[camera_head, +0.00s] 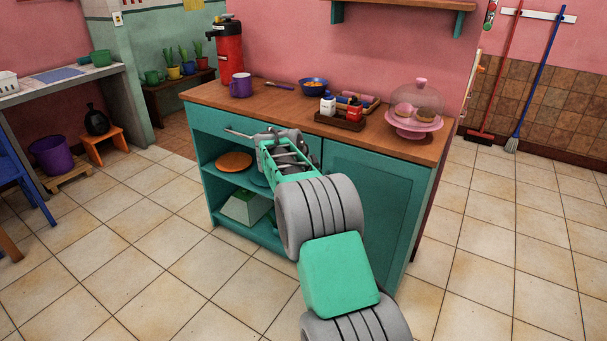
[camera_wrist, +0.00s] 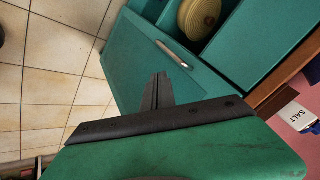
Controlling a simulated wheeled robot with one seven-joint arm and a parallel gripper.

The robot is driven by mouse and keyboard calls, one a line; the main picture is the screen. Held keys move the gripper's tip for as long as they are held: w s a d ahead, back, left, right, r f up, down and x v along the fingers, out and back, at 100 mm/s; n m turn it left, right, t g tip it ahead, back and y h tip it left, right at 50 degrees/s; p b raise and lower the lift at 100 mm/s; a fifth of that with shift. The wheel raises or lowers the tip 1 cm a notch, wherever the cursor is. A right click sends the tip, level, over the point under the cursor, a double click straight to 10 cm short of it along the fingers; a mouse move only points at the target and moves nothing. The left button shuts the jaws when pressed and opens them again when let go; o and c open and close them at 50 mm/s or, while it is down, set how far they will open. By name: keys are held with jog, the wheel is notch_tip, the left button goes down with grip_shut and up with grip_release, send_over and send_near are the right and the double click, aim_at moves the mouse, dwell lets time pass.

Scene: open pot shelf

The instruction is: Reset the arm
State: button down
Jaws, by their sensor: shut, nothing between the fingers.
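My gripper (camera_head: 270,140) is in front of the teal cabinet (camera_head: 370,205), beside its open shelves, at the far end of my outstretched arm. In the wrist view, the two dark fingers (camera_wrist: 158,90) are pressed together with nothing between them. They point toward a teal cabinet door (camera_wrist: 140,60) with a slim, light handle (camera_wrist: 172,53). The handle lies beyond the fingertips, apart from them in the picture. My arm hides part of the cabinet front in the head view.
The counter (camera_head: 278,98) holds a red dispenser (camera_head: 229,55), purple mug (camera_head: 241,86), blue bowl (camera_head: 313,86), condiment tray (camera_head: 340,121) and domed cake stand (camera_head: 414,124). An orange plate (camera_head: 234,161) lies on the open shelf. The tiled floor (camera_head: 130,270) left of the cabinet is clear.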

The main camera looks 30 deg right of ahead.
jog(key=s+a+r+n+y+p, duration=0.3)
jog(key=s+a+r+n+p, duration=0.8)
jog(key=a+r, duration=0.6)
jog(key=s+a+r+n+y+p, duration=0.1)
jog(key=s+a+n+p, duration=0.3)
jog(key=s, duration=0.6)
jog(key=s+a+r+n+y+p, duration=0.1)
jog(key=s+a+n+y+p, duration=0.1)
jog(key=s+a+n, duration=0.4)
jog(key=s+a+p, duration=0.1)
jog(key=s+a, duration=0.1)
jog(key=s, duration=0.2)
jog(key=shift+s+r+p, duration=0.15)
jog(key=shift+s+p, duration=0.25)
